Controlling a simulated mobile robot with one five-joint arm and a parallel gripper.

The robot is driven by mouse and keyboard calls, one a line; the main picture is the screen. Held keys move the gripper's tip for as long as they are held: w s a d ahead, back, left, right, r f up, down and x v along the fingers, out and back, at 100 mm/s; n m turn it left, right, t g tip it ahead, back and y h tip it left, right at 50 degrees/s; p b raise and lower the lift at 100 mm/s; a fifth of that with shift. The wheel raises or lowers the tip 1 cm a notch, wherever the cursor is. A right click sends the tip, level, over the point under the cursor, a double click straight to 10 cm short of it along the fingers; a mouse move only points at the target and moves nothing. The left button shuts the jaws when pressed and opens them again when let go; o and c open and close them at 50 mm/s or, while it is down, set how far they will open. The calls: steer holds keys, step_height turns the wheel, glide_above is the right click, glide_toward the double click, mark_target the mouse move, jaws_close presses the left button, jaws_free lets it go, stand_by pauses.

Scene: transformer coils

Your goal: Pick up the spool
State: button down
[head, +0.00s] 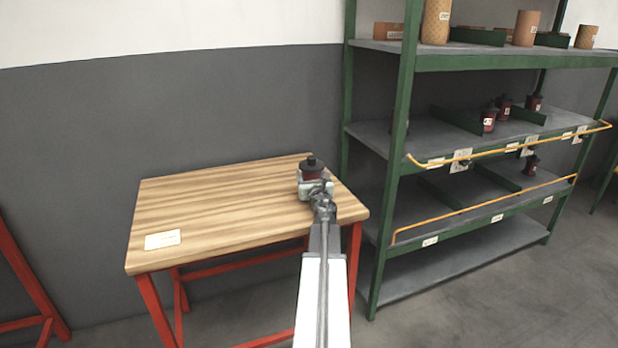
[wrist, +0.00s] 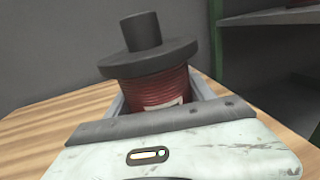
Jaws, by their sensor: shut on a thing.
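The spool (head: 312,168) has a dark red wound body and a black top flange with a black post. It is over the back right part of the wooden table (head: 210,205). In the wrist view the spool (wrist: 155,88) stands roughly upright, with a pale label partly visible low on its body. My gripper (head: 314,180) is shut on the spool, with a finger on each side of its body. The spool's lower end is hidden behind my gripper, so I cannot tell whether it touches the tabletop.
A white card (head: 162,240) lies at the table's front left. A green shelf rack (head: 480,128) with grey boards stands close to the table's right, holding several more spools and cylinders. Orange rails (head: 500,150) run along its front. Most of the tabletop is clear.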

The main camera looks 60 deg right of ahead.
step_height(320, 180, up, 2)
steer(key=shift+r+p, duration=0.1)
steer(key=shift+p, duration=0.55)
steer(key=s+a, duration=0.2)
steer(key=s, duration=1.3)
steer(key=shift+s+a+r+p, duration=0.35)
steer(key=shift+s+r+p, duration=0.05)
